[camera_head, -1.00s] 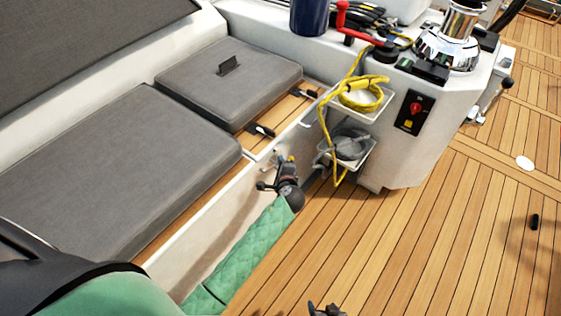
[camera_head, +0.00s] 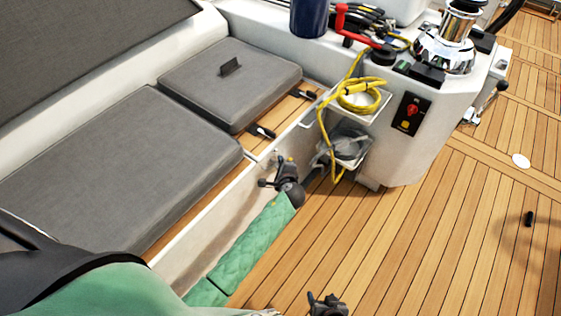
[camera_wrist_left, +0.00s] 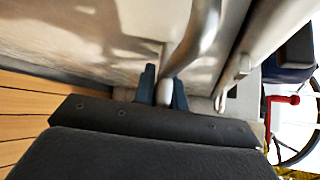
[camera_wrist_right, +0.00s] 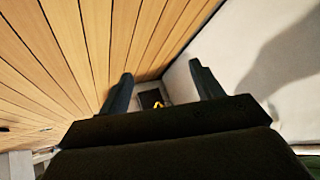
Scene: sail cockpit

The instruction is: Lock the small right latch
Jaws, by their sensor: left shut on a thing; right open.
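My left gripper (camera_head: 279,166) is at the white side face of the seat locker, below the grey cushions. In the left wrist view my left gripper (camera_wrist_left: 164,88) is shut on the end of a curved silver lever (camera_wrist_left: 197,45). A smaller silver fitting (camera_wrist_left: 236,76) sits to its right, apart from the fingers. I cannot tell which of these is the small right latch. Two dark fittings, a nearer one (camera_head: 262,131) and a farther one (camera_head: 306,94), lie on the wooden strip. My right gripper (camera_head: 325,303) is low over the deck; its fingers (camera_wrist_right: 158,88) are open and empty.
Grey cushions (camera_head: 120,165) cover the bench. Right of my left gripper stands a white console (camera_head: 400,155) with shelves holding a yellow rope (camera_head: 360,97). A red handle (camera_head: 342,22) and chrome winch (camera_head: 445,48) are on top. The wooden deck (camera_head: 420,250) is largely clear.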

